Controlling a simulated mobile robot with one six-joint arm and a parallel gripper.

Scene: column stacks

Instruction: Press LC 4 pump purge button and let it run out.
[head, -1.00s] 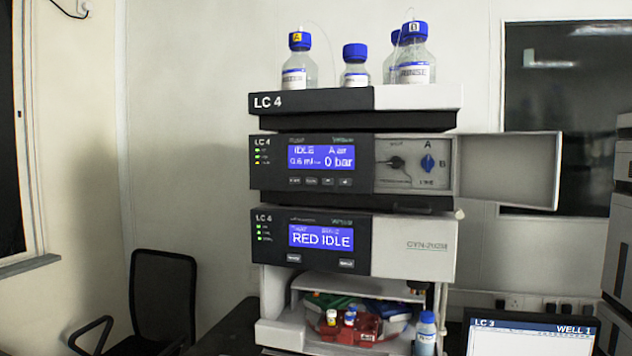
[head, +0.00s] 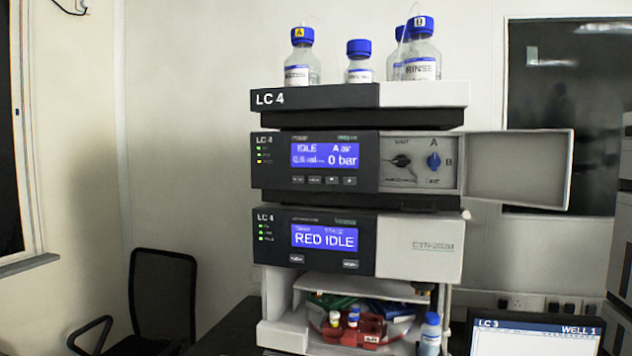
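The LC 4 stack stands in the middle of the head view. Its pump module (head: 272,178) is the second unit down, and its blue display (head: 325,155) reads IDLE, A air and 0 bar. A row of several small dark buttons (head: 324,181) sits below that display; their labels are too small to read. To the right, the pump's door (head: 515,172) stands open. Behind it show a dark knob (head: 401,161) and a blue valve knob (head: 433,161) between marks A and B. My gripper is not in view.
Bottles with blue caps (head: 302,58) stand on the top tray (head: 425,94). The lower module's display (head: 324,237) reads RED IDLE. Below it is an open bay with a red vial rack (head: 371,327). A monitor (head: 535,338) marked LC 3 is at lower right, a black chair (head: 163,290) at left.

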